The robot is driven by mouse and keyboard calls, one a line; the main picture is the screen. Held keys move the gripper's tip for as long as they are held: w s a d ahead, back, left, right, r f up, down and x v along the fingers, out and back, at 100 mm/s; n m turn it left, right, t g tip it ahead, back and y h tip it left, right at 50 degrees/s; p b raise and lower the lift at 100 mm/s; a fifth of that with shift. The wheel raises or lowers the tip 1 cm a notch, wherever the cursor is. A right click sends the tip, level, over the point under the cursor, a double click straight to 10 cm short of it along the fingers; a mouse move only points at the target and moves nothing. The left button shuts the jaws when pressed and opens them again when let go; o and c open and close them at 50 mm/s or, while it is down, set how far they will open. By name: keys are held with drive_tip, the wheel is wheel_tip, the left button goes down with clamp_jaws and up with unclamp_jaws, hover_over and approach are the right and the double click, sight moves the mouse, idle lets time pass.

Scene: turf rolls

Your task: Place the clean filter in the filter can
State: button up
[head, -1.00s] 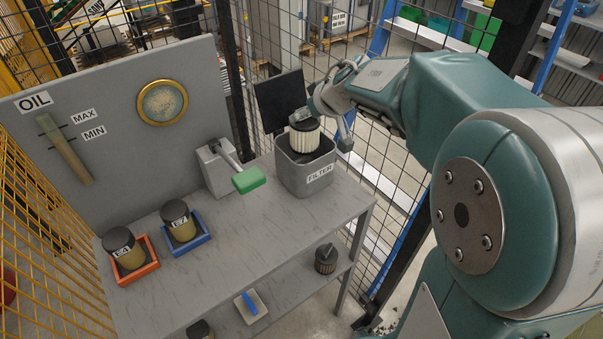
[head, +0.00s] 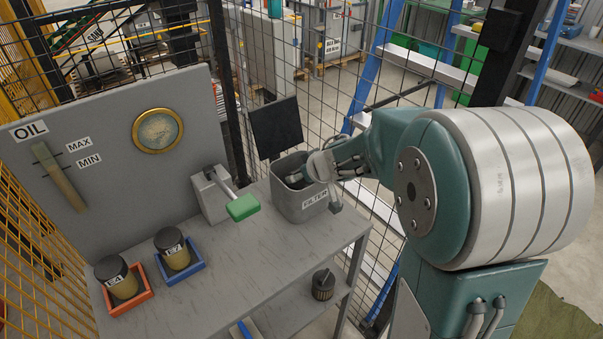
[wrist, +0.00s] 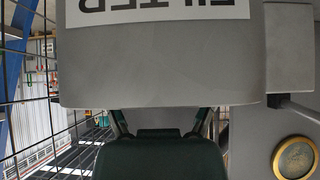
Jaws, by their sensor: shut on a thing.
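The grey filter can (head: 287,204) stands at the right end of the bench with its black lid (head: 275,128) raised behind it. Its wall with the label also fills the upper part of the wrist view (wrist: 160,65), upside down. My gripper (head: 306,174) reaches in over the can's right rim, with its fingertips at or inside the mouth. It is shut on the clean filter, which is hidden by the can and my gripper. I cannot tell whether the filter touches the can's floor.
A lever with a green handle (head: 242,207) stands just left of the can. Two capped jars sit in an orange tray (head: 130,306) and a blue tray (head: 180,275). A dark filter (head: 323,285) stands on the lower shelf. A mesh fence rises behind the bench.

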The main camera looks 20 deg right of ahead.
drive_tip(key=o, duration=1.2)
drive_tip(key=shift+a+f, duration=0.1)
drive_tip(key=shift+o, duration=0.2)
